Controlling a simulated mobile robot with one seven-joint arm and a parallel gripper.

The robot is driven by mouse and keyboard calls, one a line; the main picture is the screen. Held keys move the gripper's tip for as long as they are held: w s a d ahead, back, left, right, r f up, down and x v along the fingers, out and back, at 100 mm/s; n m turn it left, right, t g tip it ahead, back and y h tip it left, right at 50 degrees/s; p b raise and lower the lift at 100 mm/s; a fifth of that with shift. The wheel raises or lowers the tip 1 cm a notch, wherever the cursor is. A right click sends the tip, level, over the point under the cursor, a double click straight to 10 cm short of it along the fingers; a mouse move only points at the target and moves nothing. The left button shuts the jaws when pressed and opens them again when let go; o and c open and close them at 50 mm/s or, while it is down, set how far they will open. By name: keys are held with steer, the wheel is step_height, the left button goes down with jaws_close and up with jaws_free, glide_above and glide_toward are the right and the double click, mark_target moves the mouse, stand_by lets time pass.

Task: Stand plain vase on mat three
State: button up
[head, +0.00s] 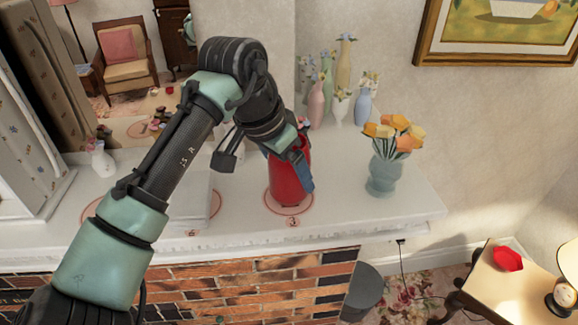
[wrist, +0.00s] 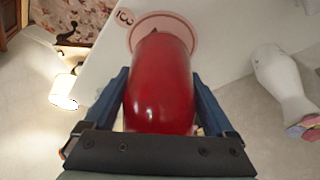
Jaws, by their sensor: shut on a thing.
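The plain vase is a glossy red vase (head: 284,185) standing roughly upright over mat three on the white mantel. My gripper (head: 300,168) is shut on it from above, with blue fingers on its sides. In the wrist view the red vase (wrist: 160,90) fills the space between the two fingers (wrist: 161,78). Mat three is a pale pink disc (head: 290,210) with a number 3 at its front edge; its rim also shows in the wrist view (wrist: 136,28). The vase hides most of the mat. I cannot tell whether its base touches the mat.
A teal vase of orange flowers (head: 384,175) stands right of mat three. Several pastel vases with flowers (head: 341,95) stand behind. A white block (head: 190,205) and another marked mat (head: 203,228) lie to the left. The mantel's front edge is close to mat three.

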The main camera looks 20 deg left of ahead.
steer(key=o, duration=1.5)
steer(key=shift+r, duration=0.1)
